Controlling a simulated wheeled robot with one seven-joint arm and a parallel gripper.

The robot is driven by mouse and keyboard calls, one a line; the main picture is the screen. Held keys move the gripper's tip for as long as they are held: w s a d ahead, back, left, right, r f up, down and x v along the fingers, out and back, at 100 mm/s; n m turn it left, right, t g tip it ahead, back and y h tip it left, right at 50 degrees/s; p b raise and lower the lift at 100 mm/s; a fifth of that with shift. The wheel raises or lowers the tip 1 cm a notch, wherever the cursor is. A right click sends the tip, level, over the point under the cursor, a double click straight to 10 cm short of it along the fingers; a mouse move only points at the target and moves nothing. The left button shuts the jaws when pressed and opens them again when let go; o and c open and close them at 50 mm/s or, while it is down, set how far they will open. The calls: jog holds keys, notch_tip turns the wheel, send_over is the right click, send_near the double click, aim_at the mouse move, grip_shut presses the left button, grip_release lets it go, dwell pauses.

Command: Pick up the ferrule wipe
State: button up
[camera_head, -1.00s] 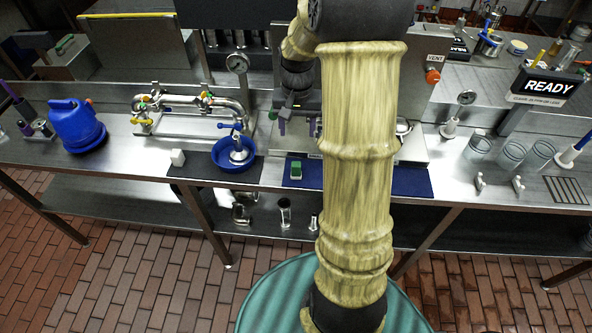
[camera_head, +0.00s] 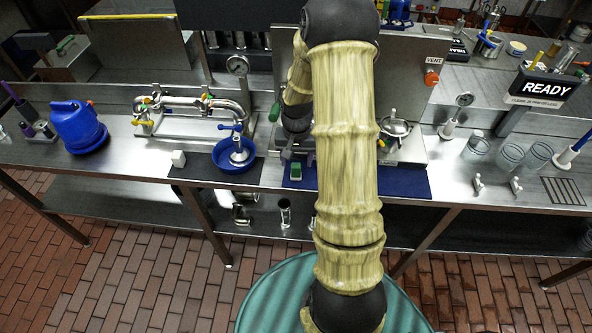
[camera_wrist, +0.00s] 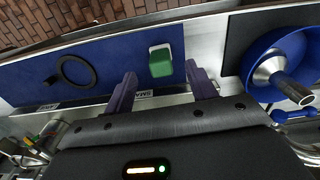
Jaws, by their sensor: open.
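A small green block with a white face (camera_head: 296,172), which looks to be the ferrule wipe, lies on the blue mat (camera_head: 415,182) near its left end. In the wrist view the green block (camera_wrist: 160,60) shows just beyond the fingertips, in line with the gap between them. My gripper (camera_wrist: 161,70) is open, with its two purple fingers apart and nothing between them. In the head view my gripper (camera_head: 298,156) is just behind the block and partly hidden by my arm. I cannot tell its exact height above the mat.
A blue bowl (camera_head: 222,171) with a metal fitting stands left of the mat, and also shows at right in the wrist view (camera_wrist: 254,68). A black ring (camera_wrist: 92,72) lies on the mat. A white block (camera_head: 178,158) sits farther left. A pipe assembly (camera_head: 170,98) stands behind.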

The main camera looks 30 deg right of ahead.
aim_at(296, 165)
jog(key=shift+f, duration=0.25)
jog(key=shift+f, duration=0.1)
jog(key=shift+f+p, duration=0.65)
jog(key=shift+f, duration=1.85)
jog(key=shift+w, duration=0.1)
jog(key=c, duration=1.1)
jog(key=shift+r, duration=0.1)
notch_tip(296, 165, up, 18)
jog(key=shift+f+b, duration=0.1)
jog(key=shift+b, duration=0.8)
